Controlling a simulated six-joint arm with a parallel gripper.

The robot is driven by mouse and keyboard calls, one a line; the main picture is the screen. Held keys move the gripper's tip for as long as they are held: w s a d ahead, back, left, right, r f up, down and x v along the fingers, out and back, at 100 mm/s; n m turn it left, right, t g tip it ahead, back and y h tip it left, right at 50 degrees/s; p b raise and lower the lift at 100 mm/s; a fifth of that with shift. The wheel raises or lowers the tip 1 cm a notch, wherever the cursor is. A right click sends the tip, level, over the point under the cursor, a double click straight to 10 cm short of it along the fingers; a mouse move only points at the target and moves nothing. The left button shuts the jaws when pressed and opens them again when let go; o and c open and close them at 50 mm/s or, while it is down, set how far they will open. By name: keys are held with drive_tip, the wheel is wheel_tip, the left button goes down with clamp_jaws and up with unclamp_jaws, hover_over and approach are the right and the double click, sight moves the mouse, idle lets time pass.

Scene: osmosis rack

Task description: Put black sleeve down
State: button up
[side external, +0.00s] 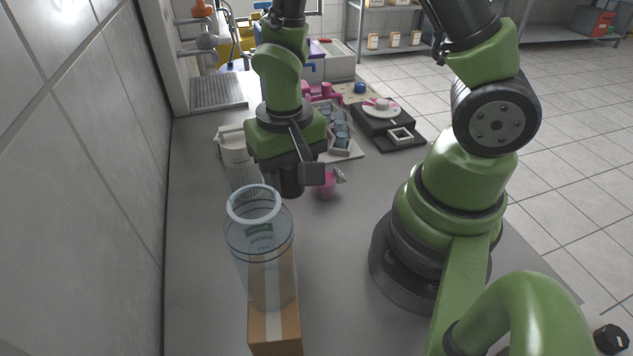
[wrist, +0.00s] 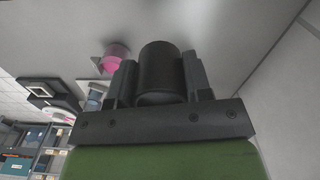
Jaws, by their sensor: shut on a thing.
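My gripper (wrist: 161,85) is shut on the black sleeve (wrist: 160,68), a dark cylinder between the two fingers in the wrist view. In the side external view the sleeve (side external: 291,184) shows below my gripper (side external: 299,168), behind the clear jar. I cannot tell for certain from these views whether its bottom touches the grey table (side external: 345,240).
A clear jar (side external: 262,255) stands in front of the sleeve, by a cardboard box (side external: 275,335). A pink cup (side external: 325,187) is just right of the sleeve. A white container (side external: 236,150) stands left of my gripper. The table is clear at front right of the jar.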

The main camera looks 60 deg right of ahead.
drive_tip(key=shift+d+r, duration=0.15)
drive_tip(key=d+m, duration=0.8)
drive_tip(key=d, duration=0.3)
drive_tip(key=m, duration=1)
hover_over(382, 168)
wheel_tip(382, 168, down, 10)
drive_tip(key=shift+r, duration=0.15)
drive_tip(key=o, duration=0.9)
